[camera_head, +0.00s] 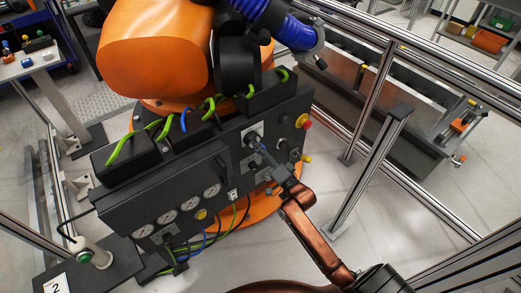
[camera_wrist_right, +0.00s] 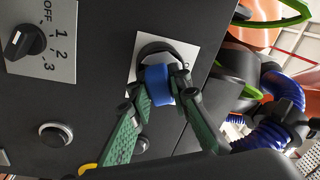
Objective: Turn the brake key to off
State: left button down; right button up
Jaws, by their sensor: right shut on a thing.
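The brake key shows a blue grip (camera_wrist_right: 157,78) in the right wrist view. It sits in a round dark lock (camera_wrist_right: 170,52) on a white square plate on the black drive unit panel. In the head view the lock's plate (camera_head: 252,134) is near the panel's upper right. My right gripper (camera_wrist_right: 160,95) is shut on the key, its two green-padded fingers on either side. In the head view the right gripper (camera_head: 266,153) reaches the panel from the lower right. The key's markings are hidden or too small to read. My left gripper is not in view.
A rotary selector (camera_wrist_right: 22,42) marked OFF, 1, 2, 3 lies beside the lock, with a round button (camera_wrist_right: 55,134) near it. A metal post (camera_head: 370,165) stands right.

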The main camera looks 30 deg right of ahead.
grip_shut()
